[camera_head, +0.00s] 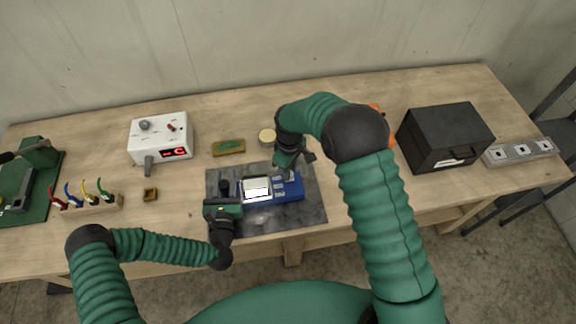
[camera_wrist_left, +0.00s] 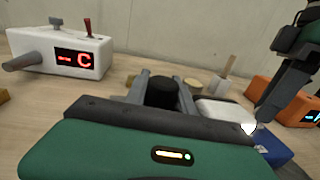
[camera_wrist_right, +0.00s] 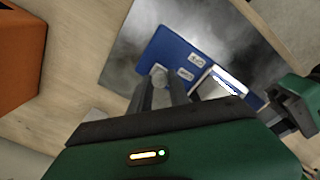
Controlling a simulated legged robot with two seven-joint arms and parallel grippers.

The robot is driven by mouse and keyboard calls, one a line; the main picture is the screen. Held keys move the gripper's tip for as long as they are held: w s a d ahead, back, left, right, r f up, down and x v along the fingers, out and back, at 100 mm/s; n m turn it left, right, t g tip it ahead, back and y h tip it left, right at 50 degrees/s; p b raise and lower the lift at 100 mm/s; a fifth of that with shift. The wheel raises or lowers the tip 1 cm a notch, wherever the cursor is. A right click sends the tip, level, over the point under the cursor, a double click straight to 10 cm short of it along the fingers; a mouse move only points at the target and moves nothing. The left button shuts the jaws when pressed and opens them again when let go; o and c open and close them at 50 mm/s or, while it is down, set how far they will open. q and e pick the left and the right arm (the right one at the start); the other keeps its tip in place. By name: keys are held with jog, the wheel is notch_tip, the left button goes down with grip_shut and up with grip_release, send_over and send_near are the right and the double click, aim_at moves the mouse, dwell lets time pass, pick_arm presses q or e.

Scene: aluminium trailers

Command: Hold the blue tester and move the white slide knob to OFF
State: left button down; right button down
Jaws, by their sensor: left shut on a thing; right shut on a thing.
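The blue tester (camera_head: 291,190) lies on the dark grey mat, its white screen (camera_head: 257,186) facing up. My left gripper (camera_head: 227,190) is at the tester's left end. In the left wrist view its fingers (camera_wrist_left: 160,92) are shut around a black round grip at that end. My right gripper (camera_head: 287,172) is over the tester's right part. In the right wrist view its fingers (camera_wrist_right: 165,88) are shut at the white slide knob (camera_wrist_right: 158,70), which they mostly hide. Two small white labels (camera_wrist_right: 197,58) sit beside the knob; their text is too small to read surely.
The mat (camera_head: 300,218) lies on a wooden table. A white meter with a red display (camera_head: 160,137) stands at the back left, a green-topped block (camera_head: 228,147) behind the mat. A black case (camera_head: 446,135) and an orange object (camera_head: 377,108) are to the right.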

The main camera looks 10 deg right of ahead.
pick_arm(q)
jog(key=shift+a, duration=0.15)
pick_arm(e)
jog(key=s, duration=0.5)
jog(key=shift+s+d, duration=0.1)
jog(key=shift+s, duration=0.05)
jog(key=c, duration=1.2)
grip_release()
jog(key=shift+r, duration=0.1)
jog(key=shift+r, duration=0.4)
notch_tip(320, 180, up, 11)
